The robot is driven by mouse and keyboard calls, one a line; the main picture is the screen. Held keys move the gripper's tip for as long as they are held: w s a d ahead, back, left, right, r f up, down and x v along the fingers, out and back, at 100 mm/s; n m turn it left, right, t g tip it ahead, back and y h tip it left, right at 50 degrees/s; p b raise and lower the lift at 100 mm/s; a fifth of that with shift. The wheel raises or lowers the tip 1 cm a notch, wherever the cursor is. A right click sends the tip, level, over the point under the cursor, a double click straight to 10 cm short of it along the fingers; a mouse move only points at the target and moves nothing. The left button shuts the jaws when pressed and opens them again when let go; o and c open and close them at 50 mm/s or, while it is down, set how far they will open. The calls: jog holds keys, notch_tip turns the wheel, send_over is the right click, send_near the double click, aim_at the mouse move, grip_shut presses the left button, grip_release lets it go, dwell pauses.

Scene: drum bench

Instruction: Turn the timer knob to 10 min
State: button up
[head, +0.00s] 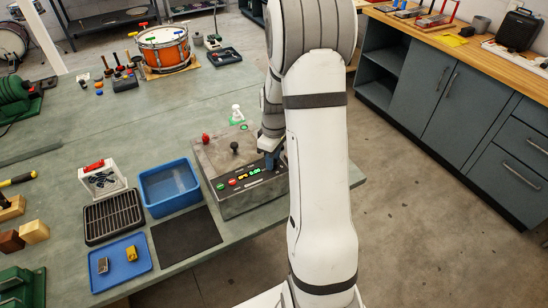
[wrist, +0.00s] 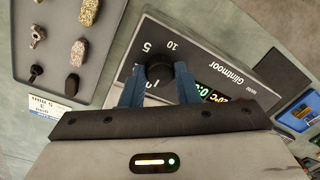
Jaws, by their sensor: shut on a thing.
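The timer knob (wrist: 158,68) is a dark round knob on the black "Glintmoor" panel (wrist: 205,62) in the wrist view. Marks reading 5 and 10 show just beyond it, and a partly hidden mark is below. My gripper (wrist: 158,82) has its two blue fingers on either side of the knob and is shut on it. The knob's pointer cannot be made out. A lit display (wrist: 207,94) is partly covered by a finger. In the head view my gripper (head: 269,161) is at the right end of the grey control box (head: 215,158), and my arm hides the knob.
The box's top carries a red knob (head: 205,138) and a black ball-topped lever (head: 234,147). A blue bin (head: 170,185), a dark mat (head: 186,236) and a blue tray (head: 105,275) lie left of it. A grey tray (wrist: 55,85) with several small pieces shows in the wrist view.

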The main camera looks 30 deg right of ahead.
jog(key=shift+d, duration=0.15)
jog(key=shift+c, duration=1)
jog(key=shift+f+m+b, duration=0.1)
jog(key=shift+m+b, duration=0.95)
jog(key=shift+m, duration=0.45)
jog(key=m+b, duration=0.2)
jog(key=m, duration=0.3)
jog(key=m+b, duration=0.2)
jog(key=m, duration=0.2)
jog(key=shift+m+t, duration=0.4)
jog(key=m+b, duration=0.1)
jog(key=m, duration=0.4)
jog(key=m+b, duration=0.1)
jog(key=m, duration=0.4)
jog(key=shift+a, duration=0.2)
jog(key=m+b, duration=0.1)
jog(key=m, duration=0.3)
jog(key=shift+m+h, duration=0.3)
jog(key=m+b, duration=0.1)
jog(key=m, duration=0.3)
jog(key=m+b, duration=0.1)
jog(key=m, duration=0.3)
jog(key=shift+m, duration=0.3)
jog(key=shift+r, duration=0.2)
jog(key=o, duration=1)
